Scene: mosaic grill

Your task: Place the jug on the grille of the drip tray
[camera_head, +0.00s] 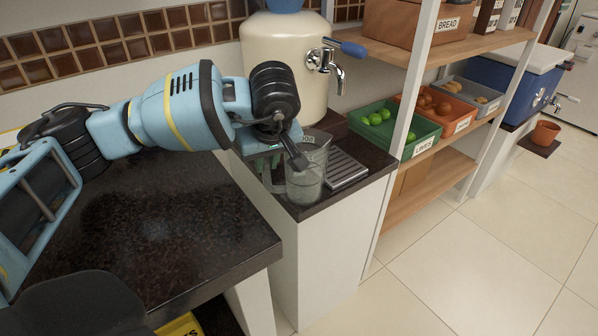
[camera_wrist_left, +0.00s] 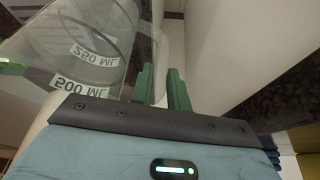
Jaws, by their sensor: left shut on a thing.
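The jug (camera_head: 305,186) is clear, with volume markings, and stands out at the front left of the dispenser's counter, beside the drip tray. In the left wrist view the jug (camera_wrist_left: 92,52) fills the upper left, with 250 ML and 500 ML marks. My left gripper (camera_head: 270,170) is at the jug's left side, partly hidden by its own wrist. Its green fingers (camera_wrist_left: 163,88) are shut on the jug, apparently at the handle; the exact grip is hard to see. The drip tray (camera_head: 346,168) with its slotted grille lies just right of the jug, its grille bare where visible. My right gripper is not in view.
A cream dispenser (camera_head: 284,50) with a metal tap (camera_head: 338,72) stands behind the tray. A shelf post (camera_head: 405,100) and a green crate of limes (camera_head: 388,122) are close on the right. A dark countertop (camera_head: 150,225) lies left, with a gap before the dispenser's counter.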

